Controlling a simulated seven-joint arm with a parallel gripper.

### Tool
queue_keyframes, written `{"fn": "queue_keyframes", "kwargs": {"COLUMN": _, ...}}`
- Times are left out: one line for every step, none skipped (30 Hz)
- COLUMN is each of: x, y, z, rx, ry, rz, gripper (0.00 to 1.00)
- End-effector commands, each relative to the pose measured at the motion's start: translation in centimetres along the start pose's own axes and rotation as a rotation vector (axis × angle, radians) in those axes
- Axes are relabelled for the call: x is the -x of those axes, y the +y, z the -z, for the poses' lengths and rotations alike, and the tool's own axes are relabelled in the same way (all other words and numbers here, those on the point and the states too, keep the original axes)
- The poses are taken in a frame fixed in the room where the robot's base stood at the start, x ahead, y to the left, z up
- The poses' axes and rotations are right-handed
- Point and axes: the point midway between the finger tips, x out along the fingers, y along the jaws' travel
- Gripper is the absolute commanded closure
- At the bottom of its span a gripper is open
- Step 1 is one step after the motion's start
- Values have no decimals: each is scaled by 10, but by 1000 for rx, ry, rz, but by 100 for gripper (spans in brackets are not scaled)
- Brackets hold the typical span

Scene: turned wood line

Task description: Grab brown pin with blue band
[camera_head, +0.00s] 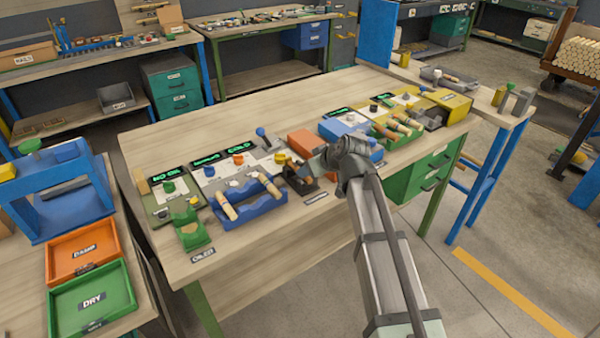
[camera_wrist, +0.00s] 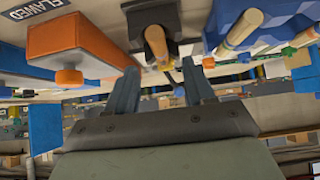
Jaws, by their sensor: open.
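A brown pin (camera_wrist: 156,43) sits in a dark holder (camera_wrist: 140,18) in the wrist view, its end toward me. I cannot make out a blue band on it. My gripper (camera_wrist: 160,88) is open, its two grey fingers either side of the line to this pin, and nothing shows held between them. In the head view my gripper (camera_head: 312,166) is over the dark holder (camera_head: 300,184) near the table's front edge, and the arm partly hides that spot. Light wooden pins (camera_head: 227,205) lie in a blue rack (camera_head: 258,212) to the left; the rack also shows in the wrist view (camera_wrist: 285,20).
An orange block (camera_head: 304,141) stands close behind my gripper; in the wrist view the orange block (camera_wrist: 68,38) is left of the fingers. A green holder (camera_head: 192,232) is farther left. More pins (camera_head: 398,128) lie to the right. The table's back left is clear.

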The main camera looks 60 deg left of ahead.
Motion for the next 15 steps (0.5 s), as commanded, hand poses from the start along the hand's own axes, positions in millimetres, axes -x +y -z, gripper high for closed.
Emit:
{"fn": "queue_keyframes", "kwargs": {"x": -5, "y": 0, "z": 0, "rx": 0, "ry": -1, "rz": 0, "gripper": 47}}
{"fn": "queue_keyframes", "kwargs": {"x": -6, "y": 0, "z": 0, "rx": 0, "ry": -1, "rz": 0, "gripper": 47}}
{"fn": "queue_keyframes", "kwargs": {"x": -8, "y": 0, "z": 0, "rx": 0, "ry": 0, "rz": 0, "gripper": 47}}
{"fn": "queue_keyframes", "kwargs": {"x": -8, "y": 0, "z": 0, "rx": 0, "ry": 0, "rz": 0, "gripper": 47}}
{"fn": "queue_keyframes", "kwargs": {"x": -9, "y": 0, "z": 0, "rx": 0, "ry": 0, "rz": -1, "gripper": 47}}
{"fn": "queue_keyframes", "kwargs": {"x": -10, "y": 0, "z": 0, "rx": 0, "ry": 0, "rz": -1, "gripper": 47}}
{"fn": "queue_keyframes", "kwargs": {"x": -11, "y": 0, "z": 1, "rx": 0, "ry": 0, "rz": -1, "gripper": 47}}
{"fn": "queue_keyframes", "kwargs": {"x": -12, "y": 0, "z": 1, "rx": 0, "ry": 0, "rz": -1, "gripper": 47}}
{"fn": "queue_keyframes", "kwargs": {"x": -14, "y": 0, "z": 1, "rx": 0, "ry": 0, "rz": -1, "gripper": 47}}
{"fn": "queue_keyframes", "kwargs": {"x": -17, "y": 0, "z": 2, "rx": 0, "ry": 0, "rz": -1, "gripper": 47}}
{"fn": "queue_keyframes", "kwargs": {"x": -20, "y": 1, "z": 2, "rx": 0, "ry": 0, "rz": 0, "gripper": 47}}
{"fn": "queue_keyframes", "kwargs": {"x": -24, "y": 1, "z": 3, "rx": 0, "ry": 0, "rz": 0, "gripper": 47}}
{"fn": "queue_keyframes", "kwargs": {"x": -28, "y": 1, "z": 4, "rx": 0, "ry": -1, "rz": 0, "gripper": 47}}
{"fn": "queue_keyframes", "kwargs": {"x": -32, "y": 1, "z": 4, "rx": 0, "ry": -1, "rz": 0, "gripper": 47}}
{"fn": "queue_keyframes", "kwargs": {"x": -38, "y": 2, "z": 5, "rx": -1, "ry": -2, "rz": 0, "gripper": 47}}
